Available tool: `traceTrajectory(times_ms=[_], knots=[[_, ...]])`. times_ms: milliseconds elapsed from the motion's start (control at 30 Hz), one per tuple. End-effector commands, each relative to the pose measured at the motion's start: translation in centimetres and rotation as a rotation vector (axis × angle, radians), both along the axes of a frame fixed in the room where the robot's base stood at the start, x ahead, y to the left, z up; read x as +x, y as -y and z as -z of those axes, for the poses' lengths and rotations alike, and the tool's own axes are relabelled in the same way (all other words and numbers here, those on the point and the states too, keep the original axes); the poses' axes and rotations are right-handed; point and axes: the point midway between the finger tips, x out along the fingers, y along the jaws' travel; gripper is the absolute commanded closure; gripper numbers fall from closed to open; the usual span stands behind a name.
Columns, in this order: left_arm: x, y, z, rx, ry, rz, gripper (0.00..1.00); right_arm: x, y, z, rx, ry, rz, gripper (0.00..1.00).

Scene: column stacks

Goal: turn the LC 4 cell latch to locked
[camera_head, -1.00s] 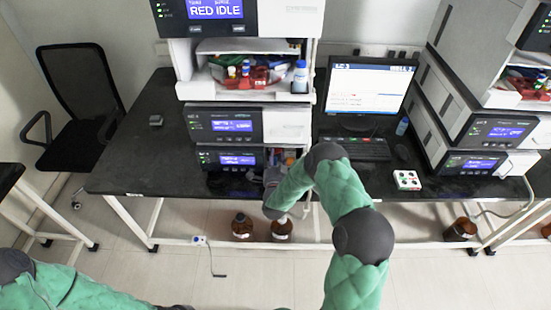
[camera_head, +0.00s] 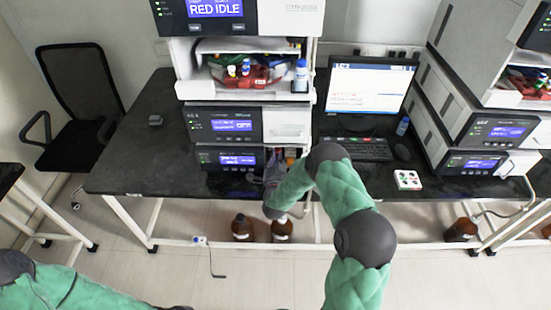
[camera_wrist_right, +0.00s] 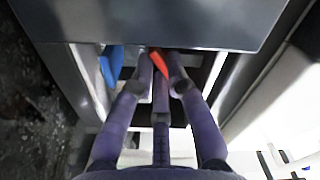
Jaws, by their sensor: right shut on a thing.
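The instrument stack with the lowest display module (camera_head: 238,160) stands on the black bench, left of the monitor. My right gripper (camera_head: 272,180) is at the front of this module, at its right part, and is seen from behind. In the right wrist view my right gripper (camera_wrist_right: 160,72) has its fingers closed around a red-orange lever (camera_wrist_right: 160,64), which looks like the latch and sits tilted under the grey module edge. The fingers cover part of the lever. I cannot read the LC 4 label. My left arm shows at the lower left, but its gripper is out of the picture.
A blue part (camera_wrist_right: 113,66) lies left of the fingers. A keyboard (camera_head: 355,149), a mouse and a white button box (camera_head: 408,180) are on the bench to the right. Brown bottles (camera_head: 242,228) stand below. A second stack (camera_head: 490,130) is at the right. The bench at left is mostly clear.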

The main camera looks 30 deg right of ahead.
Motion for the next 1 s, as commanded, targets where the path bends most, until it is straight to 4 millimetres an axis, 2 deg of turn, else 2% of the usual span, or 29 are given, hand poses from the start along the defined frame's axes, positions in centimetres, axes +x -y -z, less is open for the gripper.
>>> traceTrajectory(times_ms=[500, 1000], knots=[[0.0, 0.0, 2.3, 0.0, 0.0, 0.0, 1.0, -0.1, 0.2, 0.1, -0.395, -0.242, 0.0, 1.0], [0.0, 0.0, 3.3, 0.0, 0.0, 0.0, 1.0, -0.2, 0.4, 0.0, -0.721, -0.442, 0.0, 1.0]])
